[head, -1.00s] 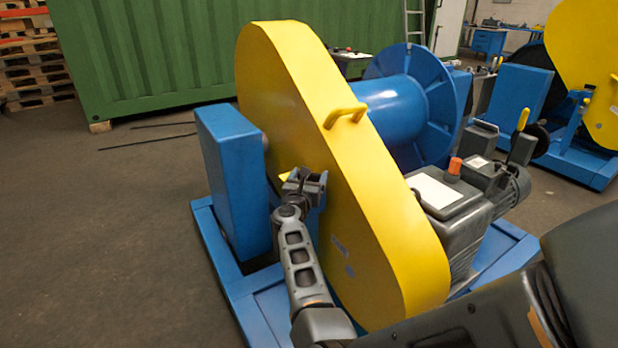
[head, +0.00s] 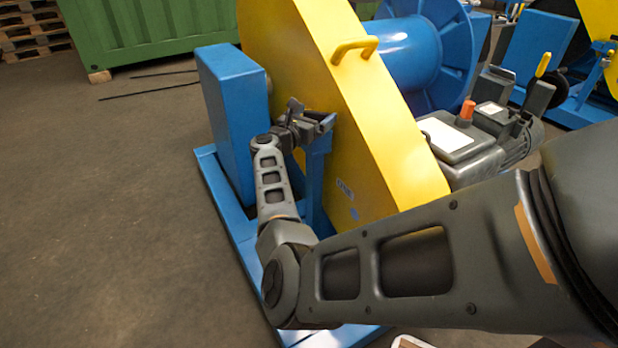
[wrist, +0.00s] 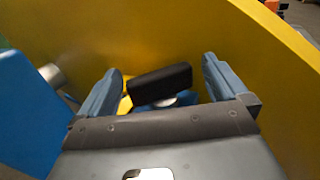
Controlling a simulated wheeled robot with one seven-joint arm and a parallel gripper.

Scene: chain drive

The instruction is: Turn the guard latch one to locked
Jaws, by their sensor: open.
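The yellow chain guard (head: 370,110) stands upright on a blue frame. In the wrist view, a black latch handle (wrist: 160,82) lies nearly crosswise on a pale round pivot over a blue bracket, close to the guard's yellow face (wrist: 180,35). My gripper (wrist: 165,82) is open, with one blue-grey finger on each side of the handle; I see gaps at both ends and cannot tell whether anything touches. In the head view, my gripper (head: 311,117) is beside the guard's face, and the latch handle cannot be made out there.
A blue box-shaped housing (head: 230,115) stands just left of my gripper. A yellow grab handle (head: 355,48) sits on the guard's edge. A blue drum (head: 410,50) and grey motor unit (head: 470,140) are behind the guard. Open floor (head: 110,210) lies to the left.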

